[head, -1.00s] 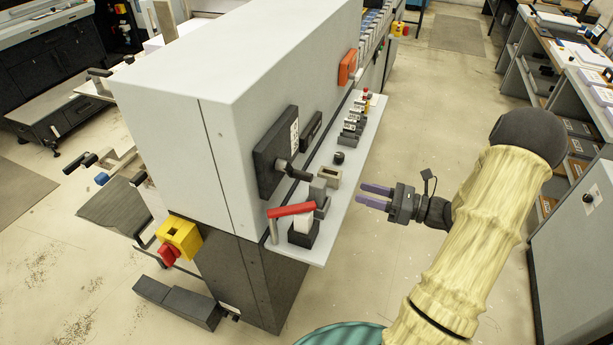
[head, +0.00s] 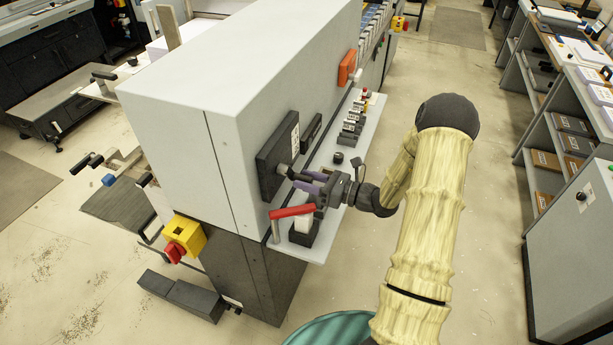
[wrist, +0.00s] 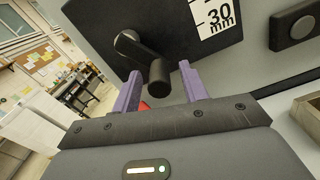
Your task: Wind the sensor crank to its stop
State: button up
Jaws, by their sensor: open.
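The sensor crank is a dark arm with a round knob (wrist: 159,76), standing out from a black plate (wrist: 90,14) with a scale marked 30 mm. In the head view the plate (head: 272,158) is on the side of the grey machine, and my gripper partly covers the crank. My gripper (head: 307,182) is open, its two purple fingers pointing at the plate. In the wrist view the crank knob lies between the open fingers (wrist: 158,88), without visible contact. How deep the knob sits between them I cannot tell.
A red-handled lever (head: 292,211) stands just in front of my gripper on the machine's ledge (head: 322,247). Small blocks and a black knob (head: 338,158) sit further along the ledge. A yellow box with a red knob (head: 182,236) is on the machine's corner. The aisle floor to the right is clear.

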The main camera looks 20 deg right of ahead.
jog(key=shift+w+a, duration=0.15)
jog(key=shift+a, duration=0.05)
grip_shut()
jog(key=shift+w+d+n+b, duration=0.1)
jog(key=shift+n+b, duration=0.2)
jog(key=shift+b, duration=0.15)
